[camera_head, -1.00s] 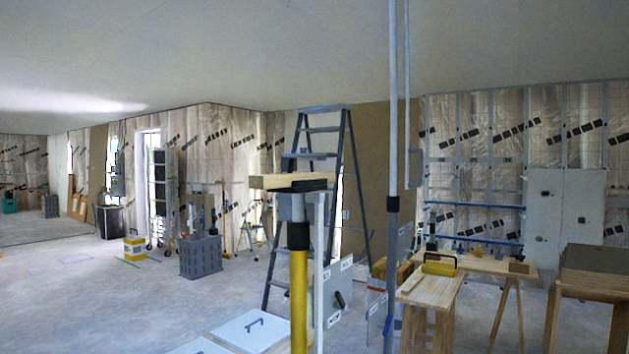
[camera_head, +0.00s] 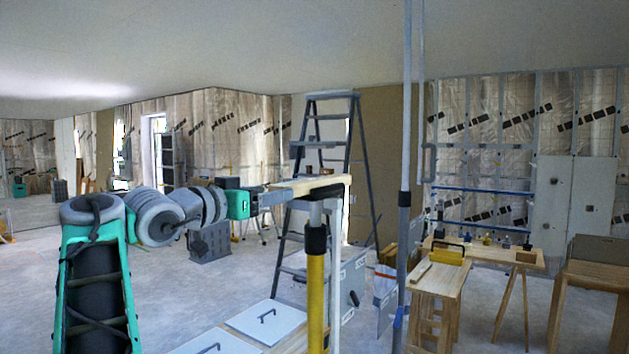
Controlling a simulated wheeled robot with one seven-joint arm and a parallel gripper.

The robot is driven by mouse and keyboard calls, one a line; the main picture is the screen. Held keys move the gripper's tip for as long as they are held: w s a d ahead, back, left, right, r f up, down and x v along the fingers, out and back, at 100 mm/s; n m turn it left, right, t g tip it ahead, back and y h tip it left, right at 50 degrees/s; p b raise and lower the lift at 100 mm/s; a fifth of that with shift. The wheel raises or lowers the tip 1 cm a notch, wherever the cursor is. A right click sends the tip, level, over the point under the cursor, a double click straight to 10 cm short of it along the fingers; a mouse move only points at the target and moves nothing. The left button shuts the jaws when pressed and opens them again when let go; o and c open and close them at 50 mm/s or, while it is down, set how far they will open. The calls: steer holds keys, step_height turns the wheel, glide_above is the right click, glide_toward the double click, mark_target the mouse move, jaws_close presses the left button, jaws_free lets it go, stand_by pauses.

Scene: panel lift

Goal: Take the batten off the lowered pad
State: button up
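The batten (camera_head: 318,184) is a pale wooden bar lying across the dark pad (camera_head: 326,194) on top of the yellow and white prop (camera_head: 316,265). The pad stands well below the ceiling. My arm reaches in from the left, and my gripper (camera_head: 280,198) is at the batten's left end, overlapping it in this view. The fingers look grey and small. I cannot tell whether they are closed on the wood or only beside it.
A tall stepladder (camera_head: 366,160) stands behind the prop. A grey pole (camera_head: 403,200) rises to the ceiling at its right. White panels (camera_head: 265,322) lie low in front. A wooden bench (camera_head: 436,283) with a yellow tool (camera_head: 449,254) stands at the right. Open floor lies at the left.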

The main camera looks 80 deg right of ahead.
steer(key=p, duration=0.3)
glide_toward(316, 185)
steer(key=d, duration=0.1)
steer(key=w+d, duration=0.1)
steer(key=shift+d+f, duration=0.1)
steer(key=shift+d, duration=0.2)
steer(key=shift+s+d+f, duration=0.1)
steer(key=shift+s+d, duration=0.05)
steer(key=shift+d, duration=0.2)
steer(key=shift+a+b, duration=0.1)
steer(key=shift+b, duration=0.2)
jaws_close()
